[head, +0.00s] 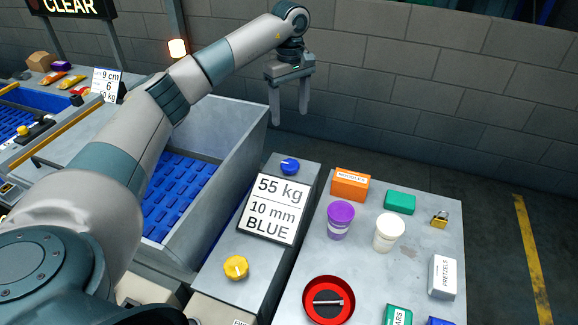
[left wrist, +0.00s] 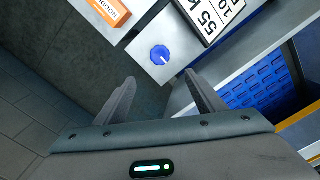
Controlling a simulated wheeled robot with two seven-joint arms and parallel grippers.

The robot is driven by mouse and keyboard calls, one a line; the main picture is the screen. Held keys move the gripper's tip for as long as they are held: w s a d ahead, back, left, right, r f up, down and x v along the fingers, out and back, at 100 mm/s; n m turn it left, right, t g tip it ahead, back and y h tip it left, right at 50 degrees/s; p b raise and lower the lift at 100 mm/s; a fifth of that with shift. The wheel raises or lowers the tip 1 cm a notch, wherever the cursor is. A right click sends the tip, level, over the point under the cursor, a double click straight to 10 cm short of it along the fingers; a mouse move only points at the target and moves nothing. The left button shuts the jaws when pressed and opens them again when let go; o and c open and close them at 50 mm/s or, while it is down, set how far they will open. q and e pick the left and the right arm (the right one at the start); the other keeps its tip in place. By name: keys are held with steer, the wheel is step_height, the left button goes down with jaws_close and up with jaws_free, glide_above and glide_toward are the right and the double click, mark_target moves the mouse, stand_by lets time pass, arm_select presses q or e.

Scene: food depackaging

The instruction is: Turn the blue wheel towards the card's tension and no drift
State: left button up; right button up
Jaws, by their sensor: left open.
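The blue wheel (head: 289,166) is a small knob with a pale pointer mark, on the grey ledge behind the card. It also shows in the left wrist view (left wrist: 160,55), beyond my fingertips. The white card (head: 272,208) reads "55 kg", "10 mm", "BLUE" and lies on the same ledge. A yellow wheel (head: 236,267) with a pale mark sits at the ledge's near end. My left gripper (head: 289,118) is open and empty, pointing down, above and behind the blue wheel and apart from it. My right gripper is not in view.
The grey table (head: 447,212) at the right holds an orange noodles box (head: 350,185), a purple cup (head: 341,218), a white cup (head: 389,232) and a red dish (head: 319,312). A blue conveyor (head: 172,190) with metal walls lies left. A block wall (head: 440,80) stands behind.

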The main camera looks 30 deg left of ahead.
mark_target(290, 164)
arm_select(q)
steer(key=shift+d+f, duration=0.1)
steer(key=shift+f, duration=0.4)
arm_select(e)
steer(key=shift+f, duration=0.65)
arm_select(q)
steer(key=shift+f, duration=0.2)
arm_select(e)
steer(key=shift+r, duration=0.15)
arm_select(q)
step_height(290, 164, down, 16)
steer(key=p, duration=0.5)
steer(key=shift+r, duration=0.1)
steer(key=shift+f+p, duration=0.35)
steer(key=shift+f, duration=0.3)
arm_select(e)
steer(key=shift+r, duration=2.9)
arm_select(q)
steer(key=shift+c, duration=0.3)
steer(key=c, duration=1)
